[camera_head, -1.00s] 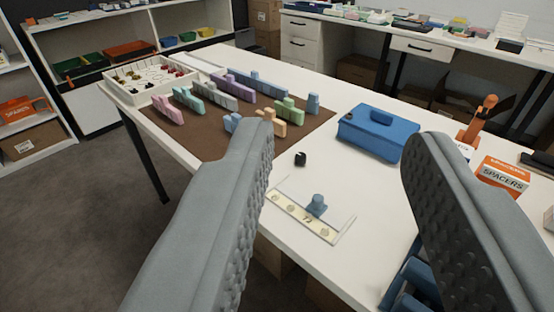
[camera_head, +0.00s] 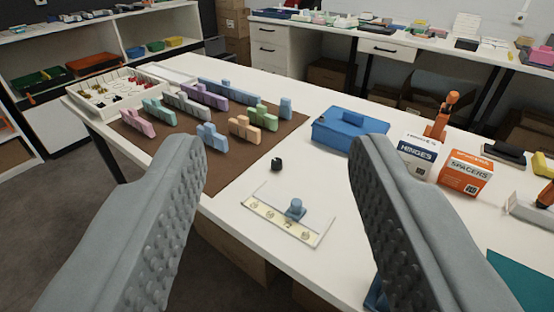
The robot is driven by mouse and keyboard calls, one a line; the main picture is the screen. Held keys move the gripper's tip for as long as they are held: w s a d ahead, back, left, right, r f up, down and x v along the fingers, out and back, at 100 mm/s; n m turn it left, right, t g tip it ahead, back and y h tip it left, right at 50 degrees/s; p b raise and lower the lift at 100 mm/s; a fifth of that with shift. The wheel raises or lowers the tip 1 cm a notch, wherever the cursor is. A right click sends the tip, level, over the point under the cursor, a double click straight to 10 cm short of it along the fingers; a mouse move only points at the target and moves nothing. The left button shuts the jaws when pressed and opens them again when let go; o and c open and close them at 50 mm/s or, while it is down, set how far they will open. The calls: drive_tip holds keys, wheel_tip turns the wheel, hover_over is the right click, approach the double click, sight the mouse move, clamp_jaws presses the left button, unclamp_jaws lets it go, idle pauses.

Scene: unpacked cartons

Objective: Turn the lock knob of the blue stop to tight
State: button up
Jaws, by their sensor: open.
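A small blue stop (camera_head: 295,208) stands on a cream strip (camera_head: 268,216) with several round marks, near the table's front edge. Its top looks like a rounded blue knob; its lock setting is too small to read. My gripper (camera_head: 280,147) is open and empty, with one grey ribbed finger on each side of the picture. The stop shows in the gap between the fingers, farther off on the table and apart from both.
A small black knob-like piece (camera_head: 276,164) lies behind the strip. A blue box (camera_head: 348,134), a hinges box (camera_head: 416,157) and a spacers box (camera_head: 464,172) stand to the right. A brown mat (camera_head: 222,163) with several coloured blocks lies to the left.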

drive_tip(key=w+n+g, duration=0.3)
drive_tip(key=w+g, duration=0.1)
drive_tip(key=w, duration=0.7)
drive_tip(key=n+g, duration=1.1)
drive_tip(key=g, duration=0.2)
hover_over(277, 160)
wheel_tip(277, 160, down, 13)
wheel_tip(277, 160, down, 17)
drive_tip(key=shift+f, duration=0.1)
drive_tip(key=shift+c, duration=0.3)
drive_tip(key=c, duration=0.9)
